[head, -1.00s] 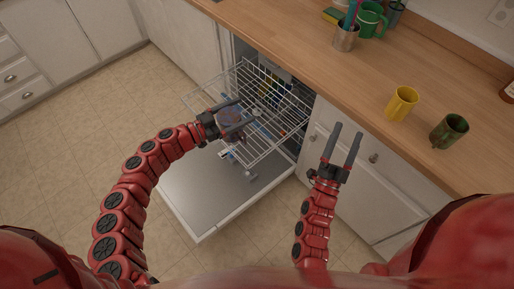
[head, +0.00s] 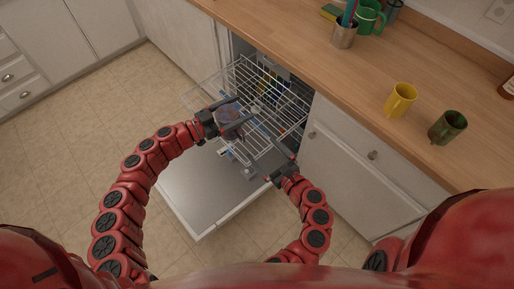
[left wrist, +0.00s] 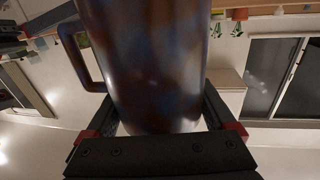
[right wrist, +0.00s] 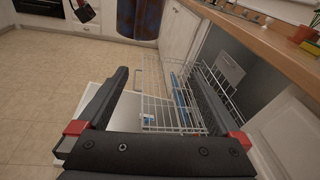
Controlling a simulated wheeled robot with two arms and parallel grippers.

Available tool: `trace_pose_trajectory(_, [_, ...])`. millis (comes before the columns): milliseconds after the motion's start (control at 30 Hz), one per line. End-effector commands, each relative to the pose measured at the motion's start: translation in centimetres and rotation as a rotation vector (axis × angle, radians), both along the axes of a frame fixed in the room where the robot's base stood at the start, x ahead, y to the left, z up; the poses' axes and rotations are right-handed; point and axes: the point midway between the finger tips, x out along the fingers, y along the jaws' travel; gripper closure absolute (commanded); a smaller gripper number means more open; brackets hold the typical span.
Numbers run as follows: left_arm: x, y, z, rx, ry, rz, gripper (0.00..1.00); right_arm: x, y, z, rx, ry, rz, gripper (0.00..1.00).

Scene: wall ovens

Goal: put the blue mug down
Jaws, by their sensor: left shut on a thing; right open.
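The blue mug (head: 230,113), mottled blue and brown, is held in my left gripper (head: 233,116) above the pulled-out upper rack of the dishwasher (head: 275,93). In the left wrist view the mug (left wrist: 150,60) fills the space between the fingers, with its handle at the left. The mug also shows at the top of the right wrist view (right wrist: 140,18), apart from the rack below it. My right gripper (head: 262,150) is open and empty beside the front right of the rack. Its fingers spread wide in the right wrist view (right wrist: 162,80).
The dishwasher door (head: 200,195) lies open below the rack. The counter in front of the mugs is clear.

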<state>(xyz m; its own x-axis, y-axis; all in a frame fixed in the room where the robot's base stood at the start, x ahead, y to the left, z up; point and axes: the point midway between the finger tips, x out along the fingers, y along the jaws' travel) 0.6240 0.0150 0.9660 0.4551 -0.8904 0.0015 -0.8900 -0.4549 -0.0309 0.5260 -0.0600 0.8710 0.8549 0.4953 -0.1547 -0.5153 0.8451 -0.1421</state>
Motion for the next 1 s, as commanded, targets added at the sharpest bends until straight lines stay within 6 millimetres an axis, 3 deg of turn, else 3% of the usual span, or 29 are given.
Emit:
trace_pose_trajectory(100, [0.0,0.0,0.0,-0.001,0.000,0.000,0.86,-0.8,1.4,2.8,0.120,-0.025,0.071,0.00])
trace_pose_trajectory(200, [0.0,0.0,0.0,-0.001,0.000,0.000,0.86,-1.4,2.1,4.4,0.180,-0.040,0.114,0.00])
trace_pose_trajectory(367, [0.0,0.0,0.1,-0.001,0.000,0.000,0.86,-1.1,3.1,5.2,0.210,-0.047,0.143,0.00])
trace_pose_trajectory(800, [0.0,0.0,0.0,-0.001,0.000,0.000,0.86,5.2,8.2,5.2,0.207,-0.050,0.144,0.00])
trace_pose_trajectory(1000, [0.0,0.0,0.0,-0.001,0.000,0.000,0.86,7.1,9.6,5.1,0.205,-0.048,0.141,0.00])
